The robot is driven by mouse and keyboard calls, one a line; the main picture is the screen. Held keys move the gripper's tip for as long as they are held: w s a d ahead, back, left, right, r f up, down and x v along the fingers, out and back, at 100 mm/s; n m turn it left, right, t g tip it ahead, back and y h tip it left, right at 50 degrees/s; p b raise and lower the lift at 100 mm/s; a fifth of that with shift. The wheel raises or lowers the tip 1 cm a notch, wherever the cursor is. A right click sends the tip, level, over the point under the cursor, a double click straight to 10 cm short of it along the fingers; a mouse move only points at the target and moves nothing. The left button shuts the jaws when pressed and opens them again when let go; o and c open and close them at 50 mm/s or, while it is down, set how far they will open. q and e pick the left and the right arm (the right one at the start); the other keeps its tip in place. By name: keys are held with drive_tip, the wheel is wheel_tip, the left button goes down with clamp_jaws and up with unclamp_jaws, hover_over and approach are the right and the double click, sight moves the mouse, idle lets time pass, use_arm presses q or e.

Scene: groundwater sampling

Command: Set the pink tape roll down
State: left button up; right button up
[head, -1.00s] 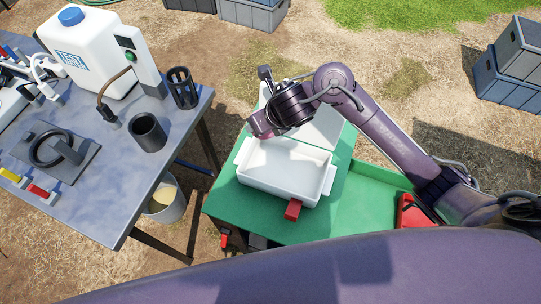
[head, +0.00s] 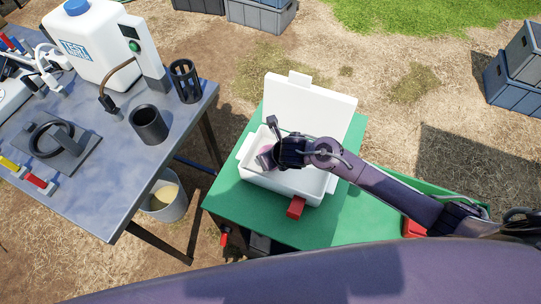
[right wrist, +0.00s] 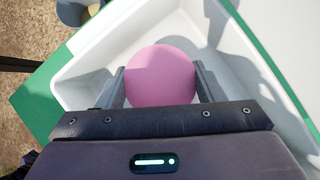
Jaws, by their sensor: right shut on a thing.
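The pink tape roll (right wrist: 161,76) shows as a smooth pink round shape between the two fingers of my right gripper (right wrist: 162,88) in the right wrist view. The gripper is shut on it. In the head view my right gripper (head: 266,158) is inside or just over the left part of the open white box (head: 298,190), with only a bit of pink showing. Whether the roll touches the box floor cannot be told. My left gripper is not in view.
The white box stands on a green table (head: 235,205), its lid (head: 315,105) raised behind. A red block (head: 296,207) is at its front. On the left, a grey table (head: 95,200) holds a white jug (head: 85,45), a dark cup (head: 148,124) and a slotted black holder (head: 185,80).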

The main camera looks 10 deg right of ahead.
drive_tip(key=shift+f, duration=0.55)
drive_tip(key=o, duration=1)
drive_tip(key=shift+f, duration=0.1)
drive_tip(key=shift+r, duration=0.25)
drive_tip(key=v, duration=1.1)
drive_tip(key=shift+s+d+r+p, duration=0.1)
drive_tip(key=shift+s+r+p, duration=0.1)
drive_tip(key=shift+r+p, duration=0.2)
drive_tip(key=shift+f, duration=0.1)
